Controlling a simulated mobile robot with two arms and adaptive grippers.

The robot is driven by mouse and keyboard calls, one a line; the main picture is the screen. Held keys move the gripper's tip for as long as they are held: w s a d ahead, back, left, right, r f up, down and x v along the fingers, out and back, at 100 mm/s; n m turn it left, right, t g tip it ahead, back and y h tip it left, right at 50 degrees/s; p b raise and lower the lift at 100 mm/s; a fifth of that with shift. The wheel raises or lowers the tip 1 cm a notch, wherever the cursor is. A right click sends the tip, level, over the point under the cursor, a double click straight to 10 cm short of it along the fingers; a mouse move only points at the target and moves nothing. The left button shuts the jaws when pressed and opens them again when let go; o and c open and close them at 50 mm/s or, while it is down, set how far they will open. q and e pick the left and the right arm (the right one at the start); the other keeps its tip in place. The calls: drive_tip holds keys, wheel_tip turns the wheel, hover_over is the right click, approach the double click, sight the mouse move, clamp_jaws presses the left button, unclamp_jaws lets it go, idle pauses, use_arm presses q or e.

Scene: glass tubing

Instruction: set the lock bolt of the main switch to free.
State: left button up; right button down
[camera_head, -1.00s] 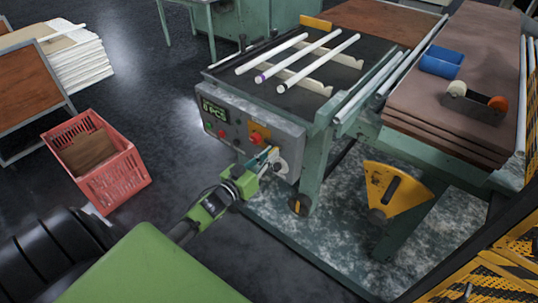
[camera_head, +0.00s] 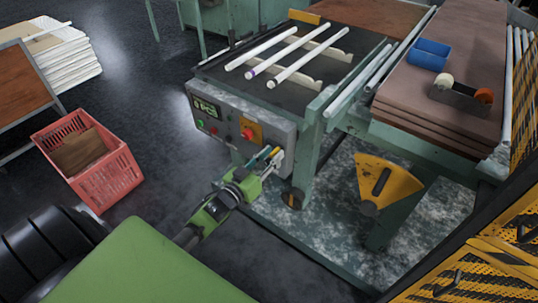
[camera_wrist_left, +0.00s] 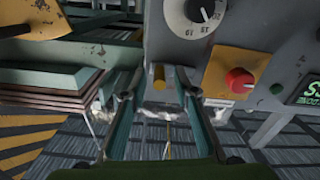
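The main switch, a red knob on a yellow plate (camera_head: 250,133), sits on the front of the grey control box; it also shows in the left wrist view (camera_wrist_left: 238,78). A short brass-yellow pin (camera_wrist_left: 158,77), which may be the lock bolt, stands at the box edge near the dial. My left gripper (camera_wrist_left: 157,76) is open, its two teal fingers on either side of the pin, with gaps visible between them and it. In the head view the left gripper (camera_head: 269,154) is in front of the box's lower right corner. The right gripper is not in view.
White tubes (camera_head: 275,52) lie on the machine top. A yellow sector plate (camera_head: 385,185) stands right of the gripper. A red crate (camera_head: 108,178) is on the floor at left.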

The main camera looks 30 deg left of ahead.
use_arm(q)
drive_tip(key=s, duration=1.2)
drive_tip(key=shift+a, duration=0.45)
drive_tip(key=s+d+f+g+y, duration=0.1)
drive_tip(key=s+f+g, duration=0.25)
drive_tip(key=f, duration=0.65)
drive_tip(key=s+d+f+g, duration=0.15)
drive_tip(key=s+f, duration=0.35)
drive_tip(key=f, duration=0.5)
drive_tip(key=s+f+g+y, duration=0.1)
drive_tip(key=s+f+g, duration=0.25)
drive_tip(key=f, duration=0.65)
drive_tip(key=s+d+f+m+g, duration=0.1)
drive_tip(key=s+d+f+g, duration=0.1)
drive_tip(key=s+f, duration=0.3)
drive_tip(key=s+d+f+m+g, duration=0.1)
drive_tip(key=s+d+f+g, duration=0.2)
drive_tip(key=s, duration=1)
drive_tip(key=s+d+f+m+g, duration=0.2)
drive_tip(key=s+d+f+g, duration=0.1)
drive_tip(key=s+f, duration=0.5)
drive_tip(key=shift+s+d+f+h, duration=0.2)
drive_tip(key=shift+s+d+h, duration=0.2)
drive_tip(key=shift+s, duration=0.25)
drive_tip(key=shift+g, duration=0.25)
